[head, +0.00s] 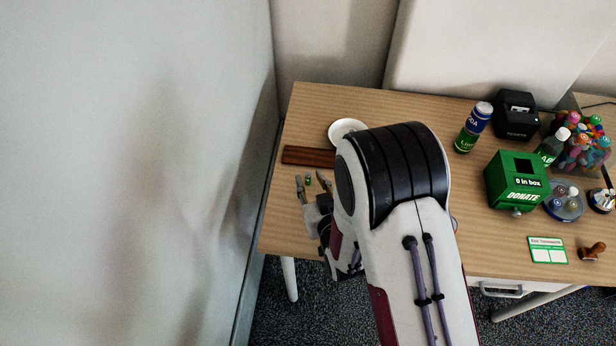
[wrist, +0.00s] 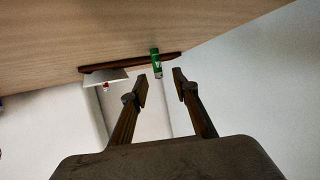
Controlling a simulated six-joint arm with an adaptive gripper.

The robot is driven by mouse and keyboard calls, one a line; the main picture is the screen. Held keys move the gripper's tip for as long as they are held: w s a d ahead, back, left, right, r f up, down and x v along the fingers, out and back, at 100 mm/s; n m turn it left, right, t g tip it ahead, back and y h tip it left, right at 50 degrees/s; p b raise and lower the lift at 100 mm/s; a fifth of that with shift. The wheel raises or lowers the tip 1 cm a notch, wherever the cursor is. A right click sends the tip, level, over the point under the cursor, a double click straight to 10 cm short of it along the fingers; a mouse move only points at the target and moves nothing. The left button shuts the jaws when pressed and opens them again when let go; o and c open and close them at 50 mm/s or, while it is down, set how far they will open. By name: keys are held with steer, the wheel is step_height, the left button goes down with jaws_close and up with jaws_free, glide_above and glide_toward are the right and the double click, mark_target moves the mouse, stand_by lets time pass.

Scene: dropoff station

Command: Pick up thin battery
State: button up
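A small green battery (head: 308,181) stands on the wooden table, near its left edge. In the wrist view the green battery (wrist: 155,60) shows just ahead of the fingertips, roughly in line with the gap. My gripper (head: 311,179) is low over the table, its two fingers apart on either side of the battery as seen from the head. In the wrist view my gripper (wrist: 161,82) is open with nothing between its fingers. I cannot tell the exact distance to the battery.
A dark brown wooden board (head: 306,156) lies just behind the battery, with a white dish (head: 345,127) beyond it. A can (head: 473,127), a green donation box (head: 516,181), a black printer (head: 515,115) and a pen holder (head: 588,146) stand far right. A wall runs along the left.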

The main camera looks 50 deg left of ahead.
mark_target(309, 176)
steer(key=shift+x, duration=1.8)
steer(key=shift+w, duration=0.1)
jaws_close()
